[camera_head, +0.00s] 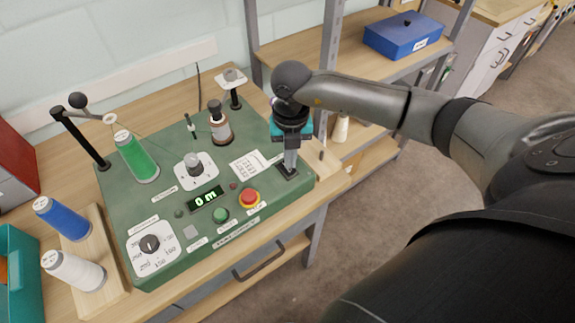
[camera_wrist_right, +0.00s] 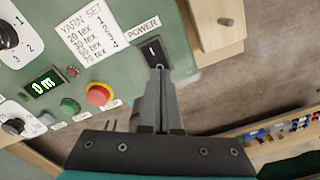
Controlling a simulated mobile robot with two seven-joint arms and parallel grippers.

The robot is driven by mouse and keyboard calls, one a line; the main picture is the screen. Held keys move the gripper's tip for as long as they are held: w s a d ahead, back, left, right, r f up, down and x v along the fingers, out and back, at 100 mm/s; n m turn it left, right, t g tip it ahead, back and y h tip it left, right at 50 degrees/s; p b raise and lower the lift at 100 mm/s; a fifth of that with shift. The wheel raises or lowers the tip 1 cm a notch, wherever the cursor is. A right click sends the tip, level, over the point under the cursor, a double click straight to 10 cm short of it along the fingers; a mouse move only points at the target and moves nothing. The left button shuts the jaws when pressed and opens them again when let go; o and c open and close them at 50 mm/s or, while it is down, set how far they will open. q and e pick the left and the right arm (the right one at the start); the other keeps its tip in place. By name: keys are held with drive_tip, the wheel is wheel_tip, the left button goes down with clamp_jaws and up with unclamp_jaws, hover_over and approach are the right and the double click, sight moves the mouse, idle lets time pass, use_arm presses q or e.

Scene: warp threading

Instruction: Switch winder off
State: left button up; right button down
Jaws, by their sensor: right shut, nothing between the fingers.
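The winder (camera_head: 150,215) is a green panel machine on a wooden workbench, with a display reading "0 m" (camera_head: 207,199). Its black power switch (camera_wrist_right: 152,52) shows in the right wrist view under the label "POWER", with a white mark on its upper part. My right gripper (camera_head: 289,170) is shut and empty, pointing down at the switch at the panel's right edge. In the right wrist view its fingertips (camera_wrist_right: 158,75) are at the lower part of the switch; I cannot tell whether they touch it. My left gripper is not in view.
A red button (camera_head: 249,198) and a green button (camera_head: 220,214) sit left of the switch. A green spool (camera_head: 135,157) and a brown bobbin (camera_head: 219,127) stand on the panel. Blue (camera_head: 62,218) and white (camera_head: 72,270) spools are at left. A blue box (camera_head: 403,36) is on the back shelf.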

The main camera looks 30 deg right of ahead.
sight(290, 171)
drive_tip(key=shift+f+b, duration=0.8)
drive_tip(key=shift+f, duration=0.25)
idle(0.9)
drive_tip(key=shift+r, duration=0.15)
wheel_tip(290, 171, up, 7)
drive_tip(key=p, duration=0.6)
idle(0.5)
